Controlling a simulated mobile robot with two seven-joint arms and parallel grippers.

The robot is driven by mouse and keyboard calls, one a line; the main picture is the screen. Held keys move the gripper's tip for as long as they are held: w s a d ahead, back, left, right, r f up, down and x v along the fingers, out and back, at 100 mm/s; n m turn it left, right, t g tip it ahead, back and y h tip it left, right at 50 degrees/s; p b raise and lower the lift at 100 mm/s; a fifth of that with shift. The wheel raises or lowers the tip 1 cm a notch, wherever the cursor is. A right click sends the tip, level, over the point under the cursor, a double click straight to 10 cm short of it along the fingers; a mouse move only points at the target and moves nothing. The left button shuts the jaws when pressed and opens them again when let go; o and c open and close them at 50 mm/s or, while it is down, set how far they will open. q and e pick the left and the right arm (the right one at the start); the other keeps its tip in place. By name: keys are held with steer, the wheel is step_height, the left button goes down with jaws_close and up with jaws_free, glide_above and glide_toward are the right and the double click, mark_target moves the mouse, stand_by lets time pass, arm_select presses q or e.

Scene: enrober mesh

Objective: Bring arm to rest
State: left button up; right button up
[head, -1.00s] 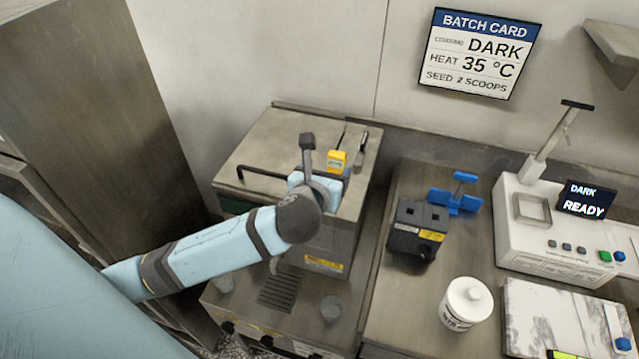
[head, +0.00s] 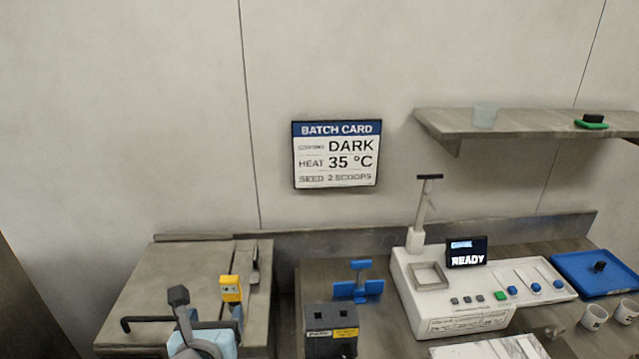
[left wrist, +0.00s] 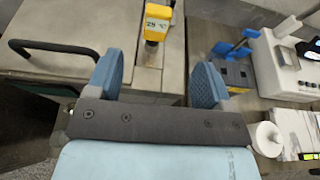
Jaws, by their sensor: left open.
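My left gripper (left wrist: 158,82) is open, its two blue fingers apart with nothing between them in the left wrist view. It is over the front of the steel lidded unit (left wrist: 60,25). In the head view only the top of my left wrist (head: 205,345) shows at the bottom edge, in front of the same unit (head: 165,270). A yellow device (head: 231,289) stands on the unit just beyond the gripper; it also shows past the fingers in the left wrist view (left wrist: 157,22), with a "25 °C" display. My right gripper is in neither view.
A black handle (head: 150,321) lies left of the wrist. To the right are a black box (head: 331,335), a blue fixture (head: 358,285), a white machine (head: 430,300) reading READY, and a blue tray (head: 590,270). A shelf (head: 540,122) juts from the wall beside the batch card (head: 337,155).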

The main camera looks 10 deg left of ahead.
arm_select(q)
steer(key=s+d+f+n+g+h, duration=0.1)
steer(key=s+f+n, duration=0.3)
steer(key=f+n, duration=0.4)
steer(key=s+d+f+n+g+h, duration=0.1)
steer(key=s+d+f+n+h, duration=0.1)
steer(key=s+f+n, duration=0.3)
steer(key=s+d+f+n+g+h, duration=0.1)
steer(key=s+f+n, duration=0.4)
steer(key=f+n, duration=0.8)
steer(key=d+n+h, duration=0.1)
steer(key=n+h, duration=0.1)
steer(key=n, duration=0.2)
steer(key=shift+d+f+h, duration=0.25)
steer(key=shift+h, duration=0.15)
